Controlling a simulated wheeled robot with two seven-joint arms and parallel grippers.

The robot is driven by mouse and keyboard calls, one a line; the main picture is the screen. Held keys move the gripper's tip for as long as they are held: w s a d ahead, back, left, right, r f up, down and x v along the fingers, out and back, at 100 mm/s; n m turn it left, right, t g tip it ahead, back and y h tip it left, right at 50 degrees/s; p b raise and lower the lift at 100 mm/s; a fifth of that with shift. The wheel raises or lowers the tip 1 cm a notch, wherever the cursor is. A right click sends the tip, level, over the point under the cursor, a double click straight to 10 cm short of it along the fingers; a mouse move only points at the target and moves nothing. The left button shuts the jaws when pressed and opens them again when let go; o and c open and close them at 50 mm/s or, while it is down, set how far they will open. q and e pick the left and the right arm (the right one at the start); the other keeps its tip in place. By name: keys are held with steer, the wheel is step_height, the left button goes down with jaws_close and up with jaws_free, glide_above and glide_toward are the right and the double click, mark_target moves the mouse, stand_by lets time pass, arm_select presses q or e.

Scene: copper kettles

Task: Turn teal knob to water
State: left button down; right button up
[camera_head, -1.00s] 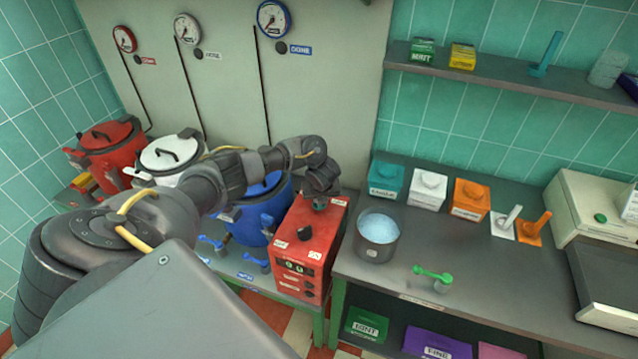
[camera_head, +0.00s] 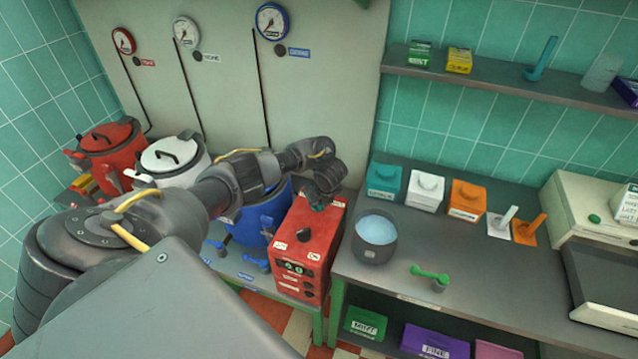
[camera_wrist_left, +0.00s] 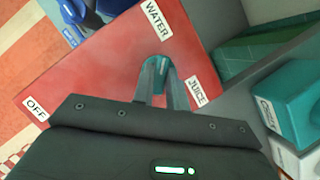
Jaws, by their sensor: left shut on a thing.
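The teal knob (camera_wrist_left: 158,64) is on the top face of the red box (camera_wrist_left: 95,70). Labels OFF (camera_wrist_left: 36,107), WATER (camera_wrist_left: 157,18) and JUICE (camera_wrist_left: 197,90) stand around it. My left gripper (camera_wrist_left: 160,76) is shut on the knob, one finger on each side, and hides much of it. The knob's teal end shows between the fingertips on the side toward WATER; I cannot tell its exact pointing. In the head view, the left gripper (camera_head: 318,198) is over the red box (camera_head: 300,255), with a bit of teal under it. My right gripper is not in view.
A blue kettle (camera_head: 255,222) stands left of the red box, partly behind my arm, with white (camera_head: 170,160) and red (camera_head: 108,150) kettles farther left. A grey pot (camera_head: 375,250) stands close on the right counter (camera_head: 345,285).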

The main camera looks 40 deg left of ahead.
arm_select(q)
steer(key=shift+a, duration=0.1)
steer(key=c, duration=1.4)
jaws_free()
steer(key=shift+w+b+v, duration=0.2)
steer(key=shift+b+v, duration=0.1)
steer(key=shift+v, duration=0.8)
steer(key=shift+w+b+v, duration=0.2)
steer(key=shift+b+v, duration=0.05)
steer(key=shift+v, duration=0.85)
steer(key=shift+s+r, duration=0.3)
steer(key=shift+r, duration=0.25)
steer(key=shift+v, duration=2.65)
